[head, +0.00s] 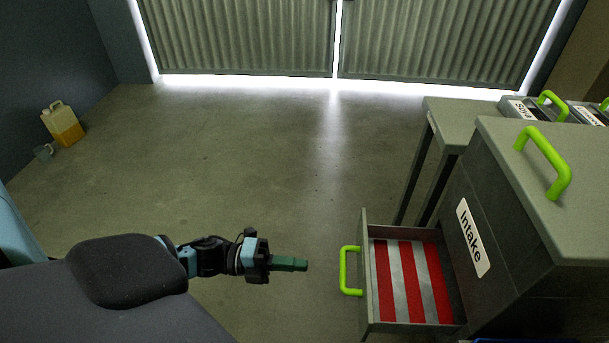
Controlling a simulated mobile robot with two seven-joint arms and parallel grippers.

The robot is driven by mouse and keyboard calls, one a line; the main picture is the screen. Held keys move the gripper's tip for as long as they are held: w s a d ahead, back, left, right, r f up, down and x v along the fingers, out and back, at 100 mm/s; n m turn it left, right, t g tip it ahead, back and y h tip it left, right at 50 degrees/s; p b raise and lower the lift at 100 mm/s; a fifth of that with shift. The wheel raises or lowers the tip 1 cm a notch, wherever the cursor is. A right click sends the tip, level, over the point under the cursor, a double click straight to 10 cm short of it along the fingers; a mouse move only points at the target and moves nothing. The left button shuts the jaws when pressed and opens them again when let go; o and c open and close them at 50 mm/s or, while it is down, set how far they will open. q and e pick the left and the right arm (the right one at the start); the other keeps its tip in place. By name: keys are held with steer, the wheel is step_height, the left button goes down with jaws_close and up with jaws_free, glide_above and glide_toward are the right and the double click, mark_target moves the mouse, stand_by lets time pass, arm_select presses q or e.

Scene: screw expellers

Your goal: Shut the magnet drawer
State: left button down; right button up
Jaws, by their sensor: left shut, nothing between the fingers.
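The magnet drawer (364,270) stands pulled out of the grey cabinet at the lower right. Its inside shows red and light grey stripes (413,283). A bright green handle (345,271) is on its front, facing left. My left gripper (303,265) is shut and empty, with its green fingers pointing right toward the handle. A gap separates the fingertips from the handle. My right gripper is not in view.
The grey cabinet (500,215) carries an "Intake" label (473,238) and a lid with a green handle (545,160). A grey table (455,120) with labelled bins stands behind it. The middle floor is clear.

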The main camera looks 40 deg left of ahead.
mark_target(365, 270)
arm_select(q)
steer(key=x, duration=1.1)
steer(key=shift+w+d, duration=0.25)
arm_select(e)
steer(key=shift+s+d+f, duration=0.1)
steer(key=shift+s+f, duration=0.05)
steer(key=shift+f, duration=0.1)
